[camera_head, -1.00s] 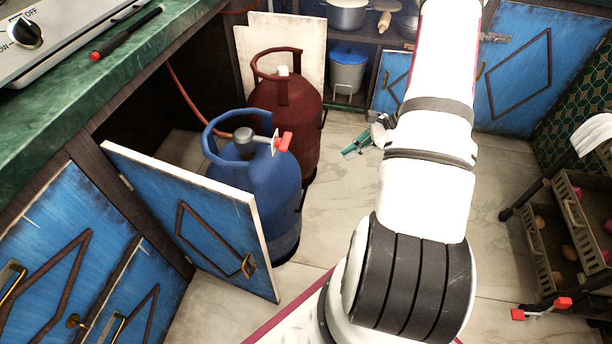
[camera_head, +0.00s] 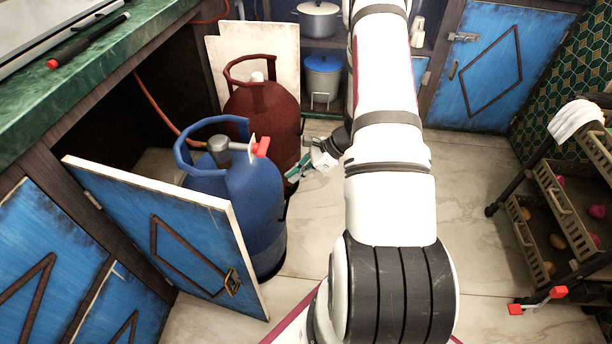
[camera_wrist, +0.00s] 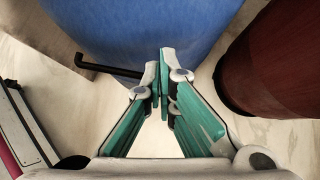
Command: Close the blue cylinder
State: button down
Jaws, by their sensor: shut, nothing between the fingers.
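The blue cylinder (camera_head: 241,206) stands upright on the floor behind an open blue cabinet door. On its top is a grey regulator (camera_head: 220,147) with a red valve handle (camera_head: 262,147), and an orange hose (camera_head: 158,108) runs from it to the left. My gripper (camera_head: 292,175) is shut and empty, just right of the blue cylinder and in front of the red one. In the wrist view its green fingers (camera_wrist: 160,74) meet, pointing toward the blue cylinder's side (camera_wrist: 145,30). The valve is out of the wrist view.
The dark red cylinder (camera_head: 258,104) stands right behind the blue one. The open cabinet door (camera_head: 175,235) blocks the front left. A counter (camera_head: 90,60) overhangs at the left. A cart with crates (camera_head: 560,200) stands at the right. The floor between is fairly clear.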

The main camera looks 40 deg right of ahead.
jog(key=shift+w+a, duration=0.2)
jog(key=shift+w, duration=0.05)
